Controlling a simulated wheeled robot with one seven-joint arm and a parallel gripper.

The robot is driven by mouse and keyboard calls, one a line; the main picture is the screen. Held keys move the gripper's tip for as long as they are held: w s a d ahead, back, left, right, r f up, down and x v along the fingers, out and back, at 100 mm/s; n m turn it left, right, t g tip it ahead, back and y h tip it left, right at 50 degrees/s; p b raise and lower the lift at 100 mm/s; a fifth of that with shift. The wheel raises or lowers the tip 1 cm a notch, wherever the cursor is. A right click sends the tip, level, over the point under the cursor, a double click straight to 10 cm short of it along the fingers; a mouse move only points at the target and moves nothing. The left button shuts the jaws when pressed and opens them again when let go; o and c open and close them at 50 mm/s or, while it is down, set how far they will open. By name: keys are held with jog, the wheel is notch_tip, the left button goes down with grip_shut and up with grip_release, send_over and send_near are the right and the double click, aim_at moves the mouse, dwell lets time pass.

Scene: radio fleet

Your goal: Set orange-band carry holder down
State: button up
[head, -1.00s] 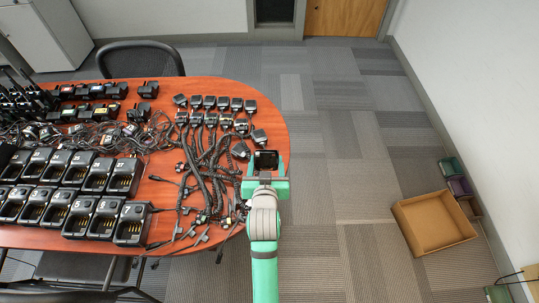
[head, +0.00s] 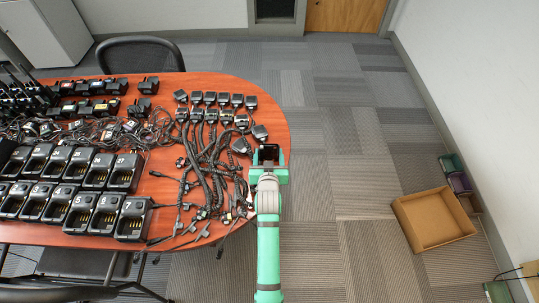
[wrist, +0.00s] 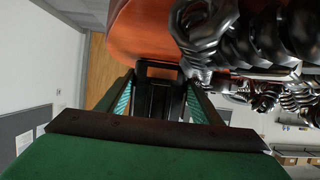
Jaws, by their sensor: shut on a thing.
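My gripper (head: 268,158) is at the rounded right end of the table (head: 275,128), beside the coiled cables. It is shut on a black carry holder (head: 268,152), which points away from the arm. In the wrist view the teal fingers (wrist: 158,98) flank the dark holder (wrist: 157,88). Other black holders (head: 100,107) stand in rows at the table's back left, some with small coloured bands.
Coiled-cord speaker microphones (head: 215,150) crowd the tabletop left of my gripper. Black chargers (head: 97,170) fill the front left. A chair (head: 140,58) stands behind the table. A cardboard box (head: 432,220) is on the floor at the right, with open carpet between.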

jog(key=shift+s+a+f, duration=0.1)
jog(key=shift+a+f, duration=0.05)
jog(key=shift+a, duration=0.3)
jog(key=o, duration=1.1)
jog(key=shift+d, duration=0.2)
